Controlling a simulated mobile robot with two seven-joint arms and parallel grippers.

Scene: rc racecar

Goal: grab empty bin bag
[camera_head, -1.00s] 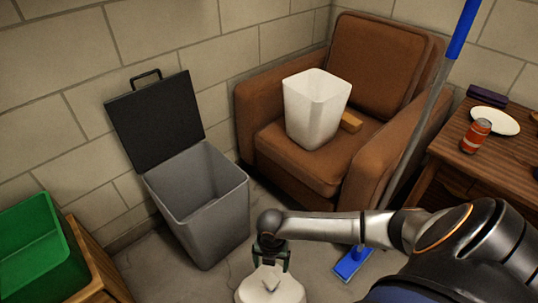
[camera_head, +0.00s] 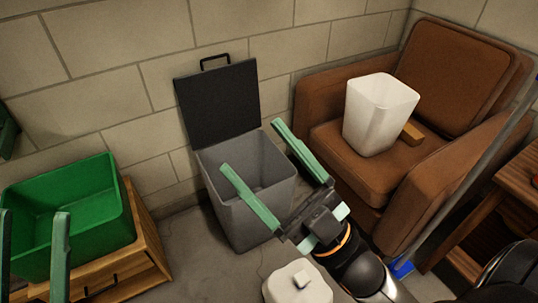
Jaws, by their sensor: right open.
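No empty bin bag can be clearly made out. A grey bin (camera_head: 252,222) stands on the floor with its black lid (camera_head: 217,105) open against the wall. My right gripper (camera_head: 252,145) is open and empty, its green fingers spread over the bin's mouth. A white object with a knob-like top (camera_head: 298,287), perhaps a tied bag, is on the floor below the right gripper and apart from it. My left gripper (camera_head: 33,213) shows at the lower left, fingers apart and empty, in front of the green crate.
The green crate (camera_head: 118,205) sits on a wooden cabinet (camera_head: 150,262) at left. A white bucket (camera_head: 377,115) and a small brown block (camera_head: 412,133) are on the brown armchair (camera_head: 455,80). A mop or broom with a blue head (camera_head: 402,268) leans at right.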

